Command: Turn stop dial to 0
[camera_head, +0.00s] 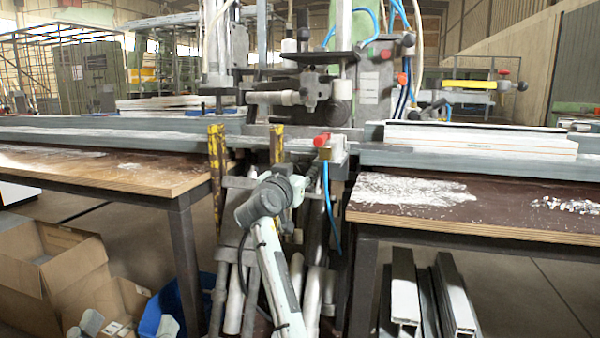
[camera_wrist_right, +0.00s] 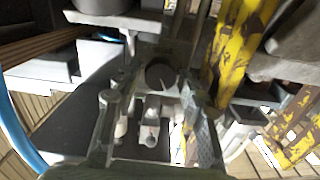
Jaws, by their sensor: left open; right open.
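A dark round knob (camera_wrist_right: 160,74), which looks like the stop dial, faces me in the right wrist view. A thin light mark shows on it, but I cannot read any number or scale. My right gripper (camera_wrist_right: 152,92) is open, with one finger on each side of the knob in the picture; I cannot tell whether they touch it. In the head view my right arm reaches up to the machine's middle, and its wrist hides the gripper and the dial.
Yellow worn posts (camera_head: 217,165) stand close to my right wrist and also show in the right wrist view (camera_wrist_right: 235,55). A red-tipped clamp (camera_head: 322,140) and blue hose (camera_head: 328,205) are just right. Wooden benches (camera_head: 130,172) flank the gap. Cardboard boxes (camera_head: 50,265) stand lower left.

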